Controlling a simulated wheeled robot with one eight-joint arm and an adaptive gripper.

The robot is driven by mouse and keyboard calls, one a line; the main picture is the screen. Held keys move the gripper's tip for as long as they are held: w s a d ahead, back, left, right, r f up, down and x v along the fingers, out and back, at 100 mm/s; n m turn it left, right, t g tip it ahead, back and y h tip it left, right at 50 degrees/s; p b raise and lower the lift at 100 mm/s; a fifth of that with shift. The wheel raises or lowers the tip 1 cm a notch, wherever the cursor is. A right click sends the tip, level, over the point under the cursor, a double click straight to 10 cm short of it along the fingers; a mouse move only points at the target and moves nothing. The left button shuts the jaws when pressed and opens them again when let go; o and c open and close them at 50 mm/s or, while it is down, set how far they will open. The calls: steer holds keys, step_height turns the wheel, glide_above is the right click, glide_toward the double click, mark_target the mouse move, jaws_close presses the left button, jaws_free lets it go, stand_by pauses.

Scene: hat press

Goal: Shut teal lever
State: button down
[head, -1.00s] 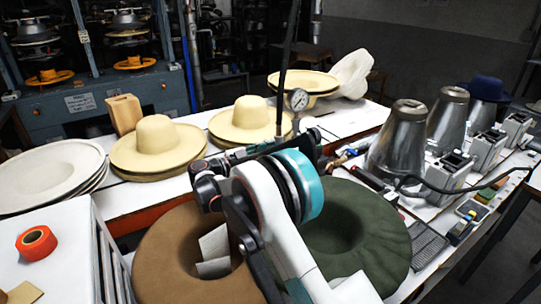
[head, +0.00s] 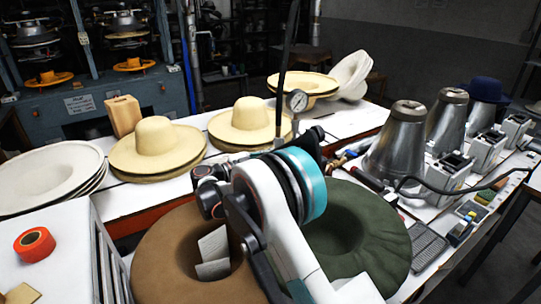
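I cannot make out the teal lever in the head view; the teal ring in the middle is on my own arm. A round pressure gauge (head: 297,101) stands by a dark upright pole (head: 284,75) behind my arm. A dark rounded part (head: 313,136) shows just below the gauge; I cannot tell what it belongs to. My arm covers the area below the pole. My gripper's fingers cannot be made out, so their opening and any contact are hidden.
Straw hats (head: 157,141) stand on the white table behind my arm. A brown hat (head: 165,250) and a green hat (head: 365,235) lie in front, partly behind my arm. Metal cones (head: 397,140) and small devices fill the right. An orange tape roll (head: 35,243) lies at left.

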steer(key=shift+s+d+f+m, duration=0.25)
steer(key=shift+s+f+m, duration=0.2)
steer(key=shift+m, duration=0.65)
steer(key=c, duration=1.6)
jaws_free()
steer(key=shift+o, duration=0.2)
step_height(320, 180, up, 10)
